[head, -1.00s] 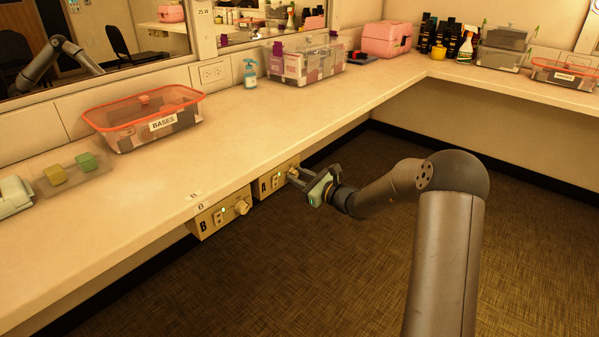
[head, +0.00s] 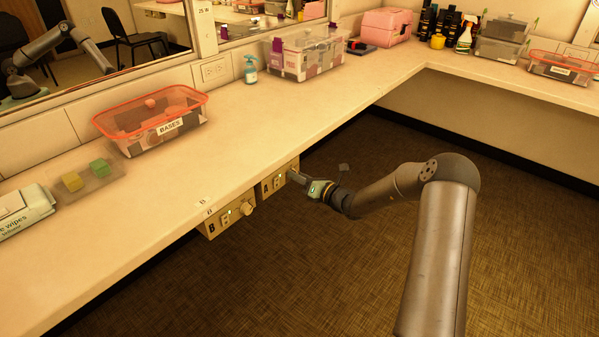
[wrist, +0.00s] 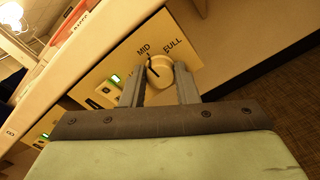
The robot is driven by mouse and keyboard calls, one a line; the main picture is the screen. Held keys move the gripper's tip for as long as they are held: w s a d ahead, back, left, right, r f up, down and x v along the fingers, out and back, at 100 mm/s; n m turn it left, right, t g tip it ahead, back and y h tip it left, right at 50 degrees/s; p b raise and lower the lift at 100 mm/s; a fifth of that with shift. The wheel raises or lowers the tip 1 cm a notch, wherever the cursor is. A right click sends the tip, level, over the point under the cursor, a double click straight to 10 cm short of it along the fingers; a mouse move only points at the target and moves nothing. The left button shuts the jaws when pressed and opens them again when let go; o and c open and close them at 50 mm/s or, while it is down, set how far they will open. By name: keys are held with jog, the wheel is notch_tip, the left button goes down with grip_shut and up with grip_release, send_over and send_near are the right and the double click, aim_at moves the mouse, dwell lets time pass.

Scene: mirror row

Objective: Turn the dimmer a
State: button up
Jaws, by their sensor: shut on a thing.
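The dimmer A box (head: 271,186) is a cream panel under the counter's front edge, marked with an "A". In the wrist view its round pale knob (wrist: 161,72) sits between the two fingers of my gripper (wrist: 160,91), which is shut on it. The words MID and FULL are printed above the knob. A dark line shows at the knob's upper left, near MID. In the head view my gripper (head: 291,176) reaches the box from the right and hides the knob.
The dimmer B box (head: 228,219), with its own knob (head: 247,208), hangs just left. Above is the counter (head: 270,120), with a red-rimmed BASES bin (head: 150,119), a clear bin (head: 306,56) and a soap bottle (head: 250,70). The floor (head: 320,270) below is clear.

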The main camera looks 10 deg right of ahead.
jog(key=shift+f+m, duration=0.1)
jog(key=shift+m, duration=0.3)
jog(key=o, duration=1)
jog(key=shift+c, duration=0.2)
jog(key=shift+d, duration=0.1)
jog(key=p+v, duration=0.1)
jog(key=v, duration=1.6)
jog(key=shift+s+p, duration=0.15)
jog(key=shift+p, duration=0.25)
